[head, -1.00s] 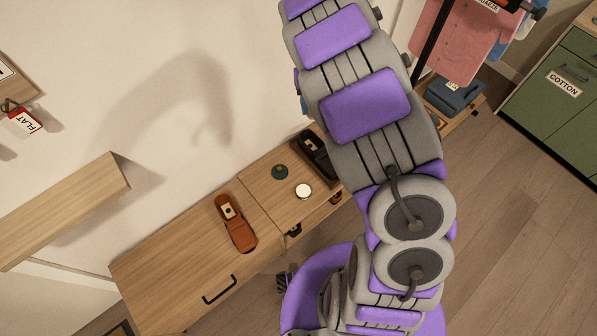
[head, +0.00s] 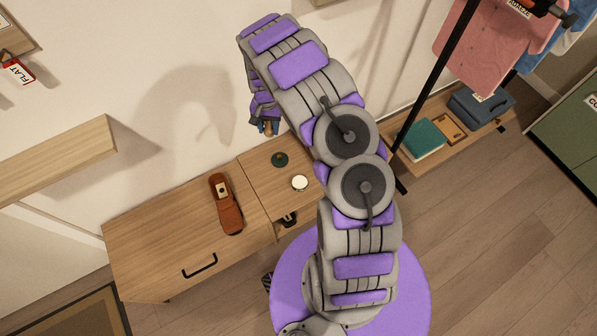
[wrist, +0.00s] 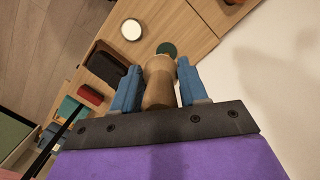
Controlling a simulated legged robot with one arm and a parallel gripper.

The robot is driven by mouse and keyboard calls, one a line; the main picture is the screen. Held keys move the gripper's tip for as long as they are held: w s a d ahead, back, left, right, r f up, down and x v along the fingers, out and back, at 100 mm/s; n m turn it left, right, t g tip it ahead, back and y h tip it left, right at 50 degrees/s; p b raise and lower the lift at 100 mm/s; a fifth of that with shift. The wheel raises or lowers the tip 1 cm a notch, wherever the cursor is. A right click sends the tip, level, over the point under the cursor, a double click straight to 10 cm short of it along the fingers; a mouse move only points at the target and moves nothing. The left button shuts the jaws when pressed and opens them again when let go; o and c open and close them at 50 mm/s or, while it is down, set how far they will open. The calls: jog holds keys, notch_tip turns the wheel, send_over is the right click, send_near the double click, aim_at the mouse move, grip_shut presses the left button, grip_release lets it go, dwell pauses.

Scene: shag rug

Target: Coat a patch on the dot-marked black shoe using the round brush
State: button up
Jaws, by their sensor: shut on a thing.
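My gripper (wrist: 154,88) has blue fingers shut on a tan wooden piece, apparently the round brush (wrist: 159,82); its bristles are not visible. In the head view my gripper (head: 267,127) hangs above the back of the wooden bench, apart from the shoes. The black shoe (wrist: 106,66) shows as a dark shape left of the fingers in the wrist view; I cannot make out its dot. In the head view my arm hides it. A brown shoe (head: 226,205) lies on the left part of the bench.
A round white-topped tin (head: 300,183) and a dark green disc (head: 280,159) rest on the bench (head: 165,235). A wall shelf (head: 60,160) juts out at left.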

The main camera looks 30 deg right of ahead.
jog(key=shift+s+d+f+m+t+y+b, duration=0.15)
jog(key=shift+s+d+f+m+b, duration=1.05)
jog(key=shift+f, duration=3.9)
jog(key=shift+s+d+f+m+t+y+b, duration=0.1)
jog(key=shift+s+d+f+m+b, duration=1)
jog(key=shift+f, duration=4.05)
jog(key=shift+s+d+f+m+t+y+b, duration=0.15)
jog(key=shift+s+d+f+m+b, duration=1.05)
jog(key=shift+f, duration=3.9)
jog(key=shift+s+d+f+m+p, duration=0.25)
jog(key=shift+s+f+m+p, duration=0.15)
jog(key=shift+m, duration=0.2)
jog(key=shift+f, duration=0.45)
jog(key=shift+r, duration=0.1)
notch_tip(320, 180, up, 7)
jog(key=p, duration=0.3)
